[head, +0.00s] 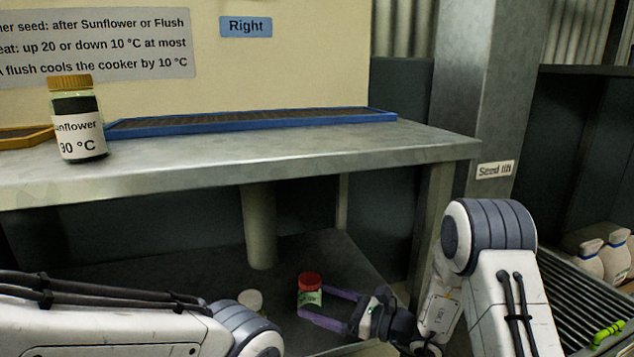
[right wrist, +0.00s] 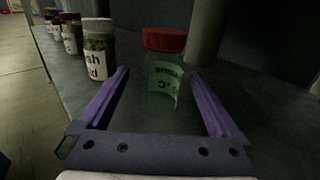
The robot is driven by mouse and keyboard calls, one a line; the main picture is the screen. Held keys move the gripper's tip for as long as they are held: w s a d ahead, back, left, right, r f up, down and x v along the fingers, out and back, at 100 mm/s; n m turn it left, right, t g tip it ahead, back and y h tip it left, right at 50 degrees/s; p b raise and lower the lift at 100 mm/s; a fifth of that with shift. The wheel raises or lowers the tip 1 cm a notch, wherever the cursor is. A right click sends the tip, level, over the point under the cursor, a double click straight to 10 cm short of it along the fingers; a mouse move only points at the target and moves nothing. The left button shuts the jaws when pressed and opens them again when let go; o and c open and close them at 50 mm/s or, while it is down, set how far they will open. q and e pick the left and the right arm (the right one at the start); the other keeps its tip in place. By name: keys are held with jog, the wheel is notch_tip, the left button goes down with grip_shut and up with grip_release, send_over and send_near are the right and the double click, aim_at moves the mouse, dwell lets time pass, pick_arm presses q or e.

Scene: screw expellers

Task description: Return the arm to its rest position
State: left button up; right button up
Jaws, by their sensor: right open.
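My right gripper (head: 314,301) is open, its purple fingers reaching left over the low dark shelf in the head view. A jar with a red lid (head: 310,286) stands upright at its fingertips. In the right wrist view my right gripper (right wrist: 158,74) has its fingers on either side of this clear greenish jar (right wrist: 163,85), with gaps visible. My right arm (head: 490,245) comes in from the lower right. My left arm (head: 120,310) crosses the lower left; its gripper is out of view.
A Sunflower 90 °C jar (head: 78,120) stands on the metal bench (head: 270,160) above the shelf. A blue-edged tray (head: 250,122) lies behind it. A post (head: 258,225) rises from the shelf. Several filled jars (right wrist: 98,50) stand left in the wrist view. Sacks (head: 612,255) sit at right.

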aim_at(319, 288)
jog(key=shift+w+a+r+p, duration=0.1)
jog(key=shift+a+r+p, duration=0.05)
jog(key=shift+r+p, duration=0.7)
jog(key=shift+w+a+r+p, duration=0.1)
jog(key=shift+a+r+p, duration=0.05)
jog(key=shift+r+p, duration=0.65)
jog(key=shift+r, duration=0.1)
